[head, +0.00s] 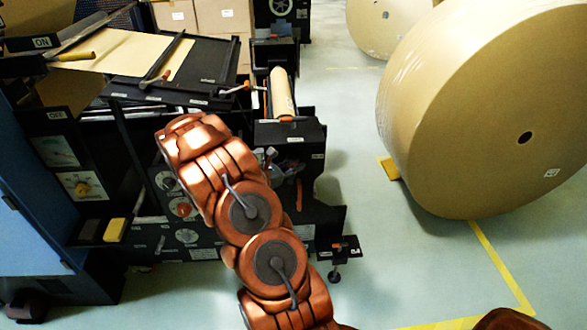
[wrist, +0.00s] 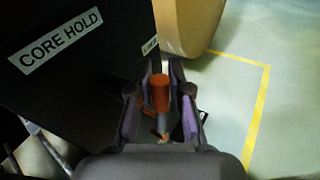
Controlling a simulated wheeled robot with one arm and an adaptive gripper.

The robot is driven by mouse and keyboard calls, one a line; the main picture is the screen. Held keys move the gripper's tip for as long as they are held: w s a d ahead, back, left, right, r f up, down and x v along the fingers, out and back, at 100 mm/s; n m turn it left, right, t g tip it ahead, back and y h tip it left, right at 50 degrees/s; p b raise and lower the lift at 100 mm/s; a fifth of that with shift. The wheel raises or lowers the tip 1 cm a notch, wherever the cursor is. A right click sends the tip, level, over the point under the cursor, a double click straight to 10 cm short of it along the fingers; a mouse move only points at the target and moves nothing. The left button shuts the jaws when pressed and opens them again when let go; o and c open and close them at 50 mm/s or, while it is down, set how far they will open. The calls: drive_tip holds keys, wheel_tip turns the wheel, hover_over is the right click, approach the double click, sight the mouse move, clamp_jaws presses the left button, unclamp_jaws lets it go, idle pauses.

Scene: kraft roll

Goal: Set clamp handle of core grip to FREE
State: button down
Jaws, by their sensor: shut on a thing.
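The clamp handle (wrist: 161,92) is an orange-red cylinder in the middle of the wrist view. My gripper (wrist: 160,78) has its two pads on either side of it and is shut on it. The handle stands beside a dark panel with a white CORE HOLD label (wrist: 60,40). A smaller label (wrist: 150,46) near the panel's edge is too small to read. In the head view my arm reaches to the dark machine (head: 290,135) and hides much of its front, and I cannot clearly make out the gripper or the handle there.
A large kraft roll (head: 480,110) stands on the floor at the right, with a yellow chock (head: 389,168) at its base. Yellow floor lines (head: 500,262) run in front of it. A blue cabinet (head: 30,205) is at the left. Floor between machine and roll is clear.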

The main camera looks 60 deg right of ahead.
drive_tip(key=shift+s+d+f+m+t+y+p, duration=0.35)
drive_tip(key=shift+f+m+t+y, duration=0.45)
drive_tip(key=shift+t+y, duration=0.8)
drive_tip(key=shift+s+d+f+m+t+y+p, duration=0.15)
drive_tip(key=shift+s+d+f+m+t+y, duration=0.25)
drive_tip(key=shift+m+t+y, duration=1.15)
drive_tip(key=shift+s+d+f+m+t+y+p, duration=0.25)
drive_tip(key=shift+s+f+m+t+y, duration=0.25)
drive_tip(key=shift+t+y, duration=1.15)
drive_tip(key=shift+w+f+y, duration=0.1)
drive_tip(key=shift+f+y, duration=0.05)
drive_tip(key=shift+y, duration=0.25)
drive_tip(key=c, duration=1.1)
unclamp_jaws()
drive_tip(key=shift+a, duration=0.1)
drive_tip(key=shift+w+v, duration=0.2)
drive_tip(key=shift+v, duration=5.8)
